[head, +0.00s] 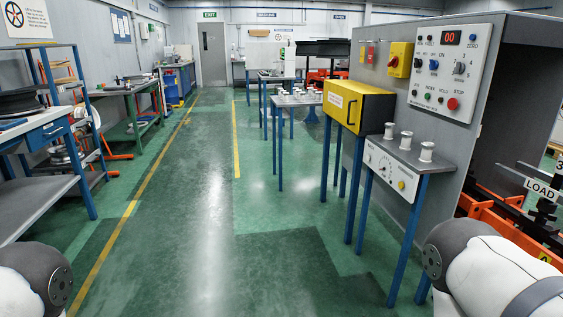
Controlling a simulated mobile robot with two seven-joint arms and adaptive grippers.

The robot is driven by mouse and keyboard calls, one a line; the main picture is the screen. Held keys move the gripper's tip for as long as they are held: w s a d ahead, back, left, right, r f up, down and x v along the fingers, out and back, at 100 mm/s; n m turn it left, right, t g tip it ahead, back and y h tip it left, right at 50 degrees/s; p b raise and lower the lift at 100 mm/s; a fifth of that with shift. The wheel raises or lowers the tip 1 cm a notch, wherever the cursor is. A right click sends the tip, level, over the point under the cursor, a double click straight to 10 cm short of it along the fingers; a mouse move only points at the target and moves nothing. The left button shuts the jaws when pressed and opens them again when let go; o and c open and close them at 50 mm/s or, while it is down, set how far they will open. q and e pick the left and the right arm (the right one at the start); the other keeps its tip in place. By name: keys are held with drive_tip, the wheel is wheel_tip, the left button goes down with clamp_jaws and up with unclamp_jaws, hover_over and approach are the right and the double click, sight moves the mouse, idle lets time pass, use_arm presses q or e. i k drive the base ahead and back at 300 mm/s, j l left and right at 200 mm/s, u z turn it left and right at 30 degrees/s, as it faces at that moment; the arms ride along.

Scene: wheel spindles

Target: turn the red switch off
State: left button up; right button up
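A yellow switch box (405,52) with a red switch (393,62) on its front is mounted on the grey panel at the right. The position of the red switch is too small to tell. To its right, a white control panel (448,70) carries a red digit display, several knobs and a round red button (452,103). Neither of my grippers is in view. Only parts of my arms show at the bottom left and bottom right corners, well apart from the switch box.
A yellow cabinet (371,103) and a grey shelf with white spools (405,138) stand below the panel on blue legs. A blue-framed workbench (40,205) stands at left. The green floor between them is clear. A LOAD sign (541,189) is at far right.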

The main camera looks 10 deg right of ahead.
sight(393, 62)
drive_tip(key=i+z, duration=0.25)
drive_tip(key=i, duration=0.25)
drive_tip(key=i+j+z, duration=0.2)
drive_tip(key=i, duration=0.3)
drive_tip(key=i+j+z, duration=0.25)
drive_tip(key=i, duration=0.25)
drive_tip(key=i+j+z, duration=0.25)
drive_tip(key=i+j, duration=0.15)
